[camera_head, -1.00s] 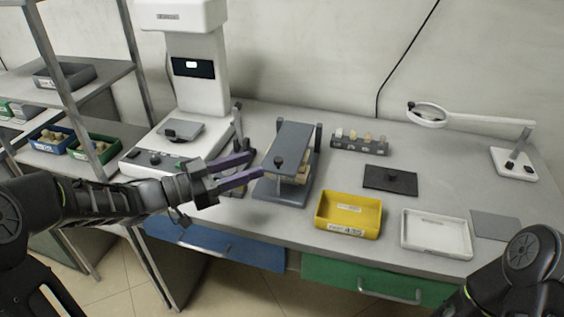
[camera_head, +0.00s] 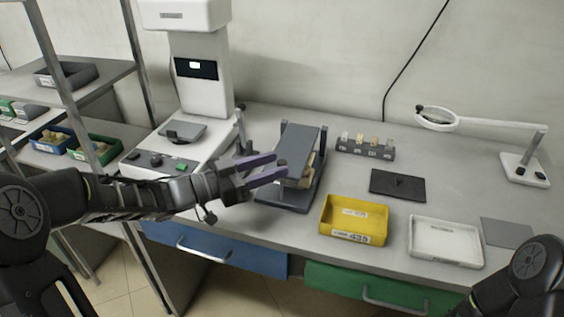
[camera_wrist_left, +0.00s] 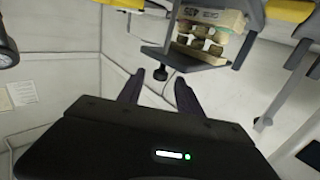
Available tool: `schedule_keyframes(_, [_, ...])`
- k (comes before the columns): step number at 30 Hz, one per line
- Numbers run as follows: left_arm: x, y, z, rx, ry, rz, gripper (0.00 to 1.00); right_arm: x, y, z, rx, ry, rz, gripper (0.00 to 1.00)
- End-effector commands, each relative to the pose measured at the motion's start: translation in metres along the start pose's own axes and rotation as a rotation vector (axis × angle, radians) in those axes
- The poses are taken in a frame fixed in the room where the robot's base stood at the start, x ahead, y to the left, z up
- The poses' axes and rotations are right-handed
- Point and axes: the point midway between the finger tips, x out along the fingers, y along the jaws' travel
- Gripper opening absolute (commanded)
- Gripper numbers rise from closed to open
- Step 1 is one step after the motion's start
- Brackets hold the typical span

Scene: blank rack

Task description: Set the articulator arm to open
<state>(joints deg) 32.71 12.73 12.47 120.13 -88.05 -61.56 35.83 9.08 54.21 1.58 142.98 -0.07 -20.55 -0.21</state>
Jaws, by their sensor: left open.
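The articulator (camera_head: 305,140) stands on the bench, with a flat grey upper arm above a grey base plate. Pale dental casts (camera_head: 308,172) show between the two, partly hidden. In the left wrist view the articulator (camera_wrist_left: 190,57) is at the top, with the casts (camera_wrist_left: 208,32) in it. A dark knob (camera_wrist_left: 160,74) on a short stem shows between my fingertips in the picture. My left gripper (camera_head: 281,167) is open, its purple fingers at the articulator's front left. I cannot tell whether they touch it. My right gripper is out of view.
A yellow bin (camera_head: 354,220) and a white tray (camera_head: 445,242) stand right of the articulator. A dark pad (camera_head: 397,186) and a small rack (camera_head: 364,149) lie behind them. A tall white machine (camera_head: 203,75) stands at the left, a magnifier lamp (camera_head: 525,168) at the right.

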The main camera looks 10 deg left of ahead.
Motion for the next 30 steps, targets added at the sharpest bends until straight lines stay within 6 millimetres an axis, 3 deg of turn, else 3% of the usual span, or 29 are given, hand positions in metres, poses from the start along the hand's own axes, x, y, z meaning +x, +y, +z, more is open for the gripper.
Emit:
schedule_keyframes(6, [0.027, 0.000, 0.000, -0.001, 0.000, 0.001, 0.42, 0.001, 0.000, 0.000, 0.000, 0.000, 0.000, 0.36])
schedule_keyframes(16, [0.030, 0.000, 0.000, 0.000, 0.001, 0.000, 0.42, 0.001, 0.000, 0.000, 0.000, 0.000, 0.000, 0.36])
schedule_keyframes(30, [0.030, 0.000, 0.000, 0.000, 0.000, 0.000, 0.04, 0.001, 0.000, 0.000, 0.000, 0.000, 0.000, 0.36])
